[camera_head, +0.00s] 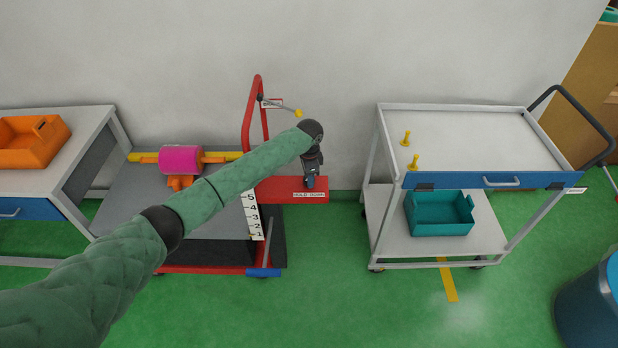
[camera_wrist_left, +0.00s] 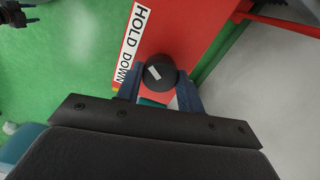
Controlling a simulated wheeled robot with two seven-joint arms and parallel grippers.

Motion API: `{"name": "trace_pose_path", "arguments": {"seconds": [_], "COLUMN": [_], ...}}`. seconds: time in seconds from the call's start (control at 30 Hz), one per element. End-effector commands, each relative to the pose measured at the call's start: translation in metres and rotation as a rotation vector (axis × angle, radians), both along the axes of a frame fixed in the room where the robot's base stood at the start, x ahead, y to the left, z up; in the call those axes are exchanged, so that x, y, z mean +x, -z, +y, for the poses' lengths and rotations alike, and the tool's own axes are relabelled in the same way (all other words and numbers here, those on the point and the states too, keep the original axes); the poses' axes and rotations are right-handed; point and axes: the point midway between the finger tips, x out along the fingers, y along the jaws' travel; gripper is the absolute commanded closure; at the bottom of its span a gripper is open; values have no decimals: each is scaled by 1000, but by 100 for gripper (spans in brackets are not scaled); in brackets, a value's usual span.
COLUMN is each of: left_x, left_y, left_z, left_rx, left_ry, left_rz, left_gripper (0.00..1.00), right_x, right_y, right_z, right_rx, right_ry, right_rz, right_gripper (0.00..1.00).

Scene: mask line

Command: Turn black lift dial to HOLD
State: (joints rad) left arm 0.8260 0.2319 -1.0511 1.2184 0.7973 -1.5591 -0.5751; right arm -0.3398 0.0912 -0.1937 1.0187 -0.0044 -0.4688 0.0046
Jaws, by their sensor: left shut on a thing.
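The black lift dial (camera_wrist_left: 158,74) shows in the left wrist view as a round knob with a white mark on its face. It sits on a red panel (camera_head: 290,188) with a white "HOLD DOWN" label (camera_wrist_left: 133,45) beside the knob. The white mark points at a slant toward the label side. My left gripper (camera_wrist_left: 160,96) is shut on the dial, with one finger on either side of it. In the head view my left gripper (camera_head: 310,182) is at the red panel and hides the dial. My right gripper is in neither view.
The panel belongs to a red-framed lift cart (camera_head: 246,120) carrying a magenta roller (camera_head: 180,159). A white scale (camera_head: 253,215) stands on its side. A white trolley (camera_head: 450,262) with a teal bin (camera_head: 440,228) is to the right. Green floor is clear in front.

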Motion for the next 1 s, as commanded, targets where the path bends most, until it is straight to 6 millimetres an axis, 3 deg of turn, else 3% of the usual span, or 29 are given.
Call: {"name": "trace_pose_path", "arguments": {"seconds": [0.4, 0.7, 0.97, 1.0], "left_x": [1, 1, 1, 1], "left_y": [-1, -2, -2, -2], "left_z": [0, 0, 0, 1], "left_rx": [-1, -1, -1, -1], "left_ry": [190, 217, 217, 217], "left_rz": [-2, -2, -2, -2], "left_gripper": [85, 85, 85, 57], "right_x": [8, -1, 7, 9], "right_y": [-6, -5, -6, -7], "right_z": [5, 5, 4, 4], "right_rx": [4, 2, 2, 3], "right_ry": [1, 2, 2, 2], "right_rz": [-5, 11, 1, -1], "right_gripper": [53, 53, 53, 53]}}
